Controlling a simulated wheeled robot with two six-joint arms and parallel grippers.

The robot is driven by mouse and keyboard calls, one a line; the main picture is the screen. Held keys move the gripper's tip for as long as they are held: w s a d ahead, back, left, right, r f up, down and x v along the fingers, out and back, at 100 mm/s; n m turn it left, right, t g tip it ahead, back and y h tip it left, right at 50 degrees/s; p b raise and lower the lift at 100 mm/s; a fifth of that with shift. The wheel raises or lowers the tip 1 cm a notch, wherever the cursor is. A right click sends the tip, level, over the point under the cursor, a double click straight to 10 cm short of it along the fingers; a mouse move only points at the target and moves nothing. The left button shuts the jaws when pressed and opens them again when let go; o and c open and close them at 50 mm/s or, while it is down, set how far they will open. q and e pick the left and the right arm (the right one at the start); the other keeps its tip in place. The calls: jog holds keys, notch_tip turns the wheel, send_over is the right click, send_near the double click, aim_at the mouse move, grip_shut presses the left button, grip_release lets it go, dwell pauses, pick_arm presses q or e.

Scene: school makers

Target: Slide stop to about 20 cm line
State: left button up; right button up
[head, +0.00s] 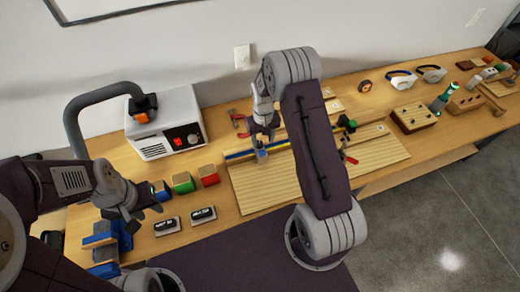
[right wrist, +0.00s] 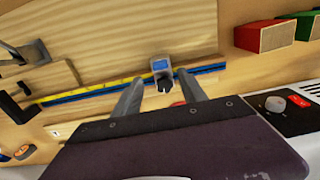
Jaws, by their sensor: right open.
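The stop (head: 261,156) is a small grey block with a blue face, sitting on the rail with the blue and yellow strip (head: 240,154) along the slatted wooden board (head: 262,187). In the right wrist view the stop (right wrist: 161,68) sits between the fingers of my right gripper (right wrist: 159,78), which is open; I see a gap on both sides of it. In the head view my right gripper (head: 264,128) points down just behind the stop. My left gripper (head: 140,203) hangs over the left of the table, away from the board; its jaw gap is unclear. The scale marks are too small to read.
Red, green and blue blocks (head: 208,175) stand left of the board, with a white power unit (head: 168,125) behind. Two black labelled boxes (head: 203,215) lie in front. A black clamp-like part (right wrist: 15,105) stands at the rail's other end. Goggles (head: 402,79) lie far right.

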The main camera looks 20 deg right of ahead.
aim_at(263, 151)
notch_tip(263, 151, down, 8)
jog(key=shift+f+p, duration=0.15)
jog(key=shift+p, duration=0.75)
grip_shut()
dwell(0.7)
